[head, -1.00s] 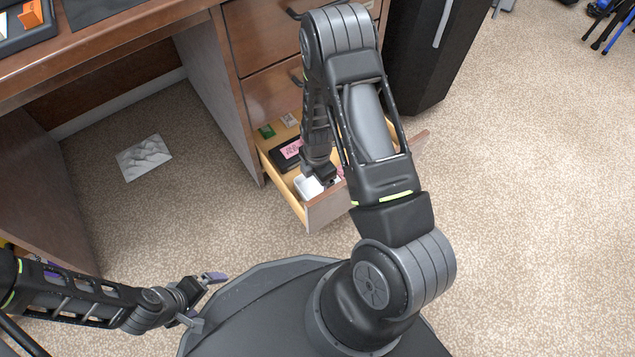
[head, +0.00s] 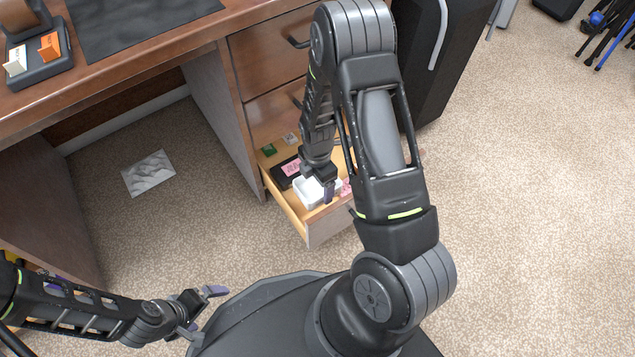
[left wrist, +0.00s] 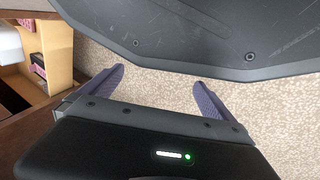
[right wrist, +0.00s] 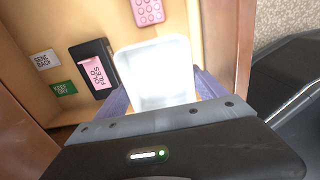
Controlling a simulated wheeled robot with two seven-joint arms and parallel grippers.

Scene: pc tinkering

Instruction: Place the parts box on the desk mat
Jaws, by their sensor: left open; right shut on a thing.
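The parts box is a white open box (head: 308,191) at the front of the open lower drawer (head: 328,225). My right gripper (head: 322,190) is shut on it from above. In the right wrist view the white box (right wrist: 155,72) sits between the purple fingers (right wrist: 162,95); whether it touches the drawer floor I cannot tell. The desk mat (head: 140,22) is a dark sheet on the desk top at upper left, far from the box, and its visible part is bare. My left gripper (head: 207,303) is open and empty near my base; it also shows in the left wrist view (left wrist: 160,97).
The drawer also holds a black case with a pink note (right wrist: 92,72), white and green cards (right wrist: 62,88) and a pink calculator-like item (right wrist: 145,10). A dark tray with cards (head: 38,65) stands left of the mat. A black PC tower (head: 425,60) stands right of the desk.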

